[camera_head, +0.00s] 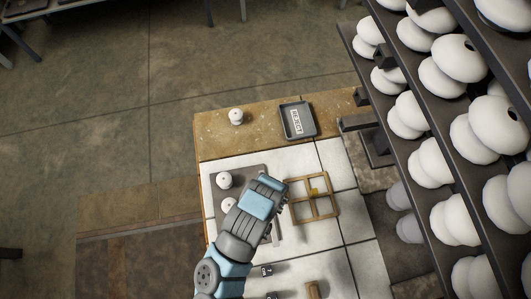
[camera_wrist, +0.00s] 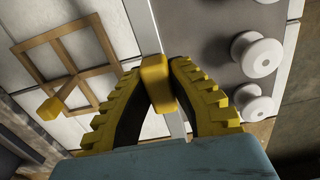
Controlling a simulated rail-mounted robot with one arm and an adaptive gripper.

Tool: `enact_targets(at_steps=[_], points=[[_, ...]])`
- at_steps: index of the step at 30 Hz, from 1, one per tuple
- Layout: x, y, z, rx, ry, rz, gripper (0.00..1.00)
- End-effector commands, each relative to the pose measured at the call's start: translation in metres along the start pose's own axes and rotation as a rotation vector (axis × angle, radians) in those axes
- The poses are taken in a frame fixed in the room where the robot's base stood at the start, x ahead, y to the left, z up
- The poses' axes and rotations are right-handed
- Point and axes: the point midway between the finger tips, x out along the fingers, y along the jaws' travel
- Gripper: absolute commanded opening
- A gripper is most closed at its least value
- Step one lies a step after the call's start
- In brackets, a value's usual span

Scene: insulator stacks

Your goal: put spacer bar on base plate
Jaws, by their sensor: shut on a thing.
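My gripper (camera_wrist: 159,84) is shut on a yellow spacer bar (camera_wrist: 154,70), which shows as a short block between the two ridged yellow fingertips. The grey base plate (camera_wrist: 200,28) lies below and to the right in the wrist view, with white insulators (camera_wrist: 258,56) on it. The bar overlaps the plate's left edge in that view; I cannot tell whether they touch. In the head view my gripper (camera_head: 270,188) is over the right part of the base plate (camera_head: 251,171), and my arm hides its fingers and the bar.
A wooden divided frame (camera_head: 312,210) lies right of the plate with another yellow piece (camera_head: 314,191) in it. A grey reject tray (camera_head: 285,122) and a lone insulator (camera_head: 236,116) stand farther back. A tall rack of insulators (camera_head: 453,130) rises at the right. Small dark blocks (camera_head: 262,271) lie in front.

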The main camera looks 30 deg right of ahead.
Motion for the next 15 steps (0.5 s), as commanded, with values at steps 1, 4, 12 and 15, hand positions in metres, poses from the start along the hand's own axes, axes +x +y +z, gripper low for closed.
enact_targets(at_steps=[1,4,12,15], points=[[0.004,0.0,-0.002,0.001,-0.003,-0.002,0.0],[0.012,-0.001,-0.009,0.001,-0.002,-0.003,0.0],[0.032,-0.001,-0.026,0.001,-0.001,-0.002,0.0],[0.038,-0.001,-0.032,-0.001,0.0,-0.001,0.0]])
